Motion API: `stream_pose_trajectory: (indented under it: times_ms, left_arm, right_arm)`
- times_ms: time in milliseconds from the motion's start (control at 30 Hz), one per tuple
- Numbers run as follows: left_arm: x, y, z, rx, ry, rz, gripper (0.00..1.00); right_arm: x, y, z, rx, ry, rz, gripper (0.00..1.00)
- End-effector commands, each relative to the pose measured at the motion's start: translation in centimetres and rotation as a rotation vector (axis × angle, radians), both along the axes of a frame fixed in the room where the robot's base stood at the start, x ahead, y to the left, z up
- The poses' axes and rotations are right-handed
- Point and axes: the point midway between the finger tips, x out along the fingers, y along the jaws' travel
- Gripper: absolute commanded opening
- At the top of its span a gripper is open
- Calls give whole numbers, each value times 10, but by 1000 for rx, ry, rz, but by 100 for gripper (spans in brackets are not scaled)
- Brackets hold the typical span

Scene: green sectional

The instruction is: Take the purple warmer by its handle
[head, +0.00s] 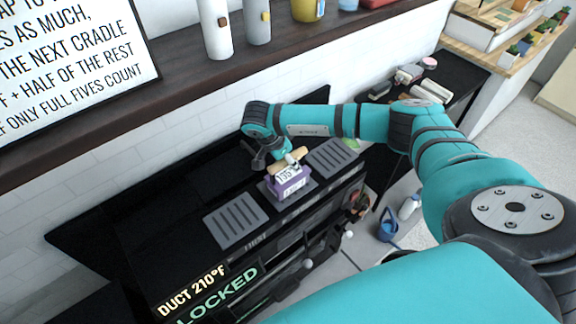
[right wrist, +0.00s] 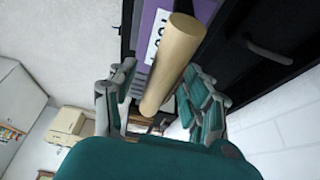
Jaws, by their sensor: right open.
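The purple warmer (head: 290,189) sits on a grey plate on the black stove top, with a white number label on its side and a light wooden handle (head: 287,161). My right gripper (head: 280,160) is at the handle, beside the warmer's top. In the right wrist view the wooden handle (right wrist: 172,62) runs between the two open fingers of the gripper (right wrist: 160,78). The purple body (right wrist: 190,8) with its label shows behind the handle. I cannot tell whether a finger touches the handle. My left gripper is in neither view.
Grey slotted plates lie on the stove left (head: 236,221) and right (head: 333,157) of the warmer. A dark shelf (head: 190,62) with bottles and a lettered sign runs above. A blue object (head: 388,226) stands on the floor at right.

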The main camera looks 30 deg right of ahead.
Motion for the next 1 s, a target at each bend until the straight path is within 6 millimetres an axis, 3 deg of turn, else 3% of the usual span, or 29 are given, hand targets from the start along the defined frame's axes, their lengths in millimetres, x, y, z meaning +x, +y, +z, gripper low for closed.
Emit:
stream_pose_trajectory:
  times_ms: [533, 900, 1000]
  left_arm:
    - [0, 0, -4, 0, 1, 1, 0]
    - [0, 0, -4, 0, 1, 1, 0]
    - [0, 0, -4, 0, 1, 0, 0]
  right_arm:
    - [0, 0, -3, 0, 0, 0, 49]
    - [0, 0, -3, 0, 1, 0, 0]
    - [0, 0, -3, 0, 1, 0, 0]
